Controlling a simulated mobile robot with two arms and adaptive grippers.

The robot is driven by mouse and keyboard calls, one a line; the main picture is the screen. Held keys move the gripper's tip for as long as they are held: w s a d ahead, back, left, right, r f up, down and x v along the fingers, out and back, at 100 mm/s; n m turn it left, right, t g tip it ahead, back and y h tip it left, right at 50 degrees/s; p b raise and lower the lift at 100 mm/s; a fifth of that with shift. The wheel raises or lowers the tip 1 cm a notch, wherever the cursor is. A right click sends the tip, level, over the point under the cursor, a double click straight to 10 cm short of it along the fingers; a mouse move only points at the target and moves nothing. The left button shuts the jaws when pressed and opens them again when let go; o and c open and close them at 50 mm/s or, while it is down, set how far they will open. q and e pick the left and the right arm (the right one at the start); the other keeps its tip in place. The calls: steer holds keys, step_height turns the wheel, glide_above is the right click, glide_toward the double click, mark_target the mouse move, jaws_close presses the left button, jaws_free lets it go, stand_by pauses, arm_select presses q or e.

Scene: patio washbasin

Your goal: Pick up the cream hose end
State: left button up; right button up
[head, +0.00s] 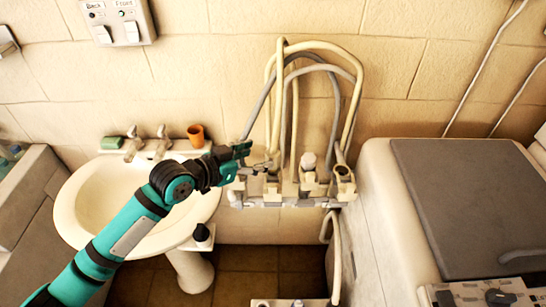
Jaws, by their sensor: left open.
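Cream hoses (357,88) and a grey hose (334,98) arch up against the tiled wall and drop to a wall rack (290,203). I cannot tell for certain which end is the cream hose end. My left gripper (249,157) is open, reaching in from the left at the rack's left end, close to the lower part of the hoses. Its fingers partly cover that part of the rack, and I cannot tell whether they touch a hose. My right gripper is not in view.
A white washbasin (88,207) stands under my left arm, with taps (163,133), a green soap (111,142) and an orange cup (196,135) at its back. A white machine with a grey lid (470,200) stands right of the rack. Another hose (336,260) hangs below.

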mark_target(271, 154)
arm_select(q)
steer(key=shift+x, duration=0.8)
steer(key=shift+w+d+f+p, duration=0.15)
steer(key=shift+w+d+p, duration=0.25)
steer(key=shift+p, duration=0.2)
steer(key=p+x, duration=0.1)
steer(key=x, duration=0.2)
steer(key=shift+d+f+p, duration=0.15)
steer(key=shift+p, duration=0.15)
steer(key=shift+w+d+f, duration=0.3)
steer(key=shift+s+a, duration=0.1)
steer(key=c, duration=0.4)
jaws_close()
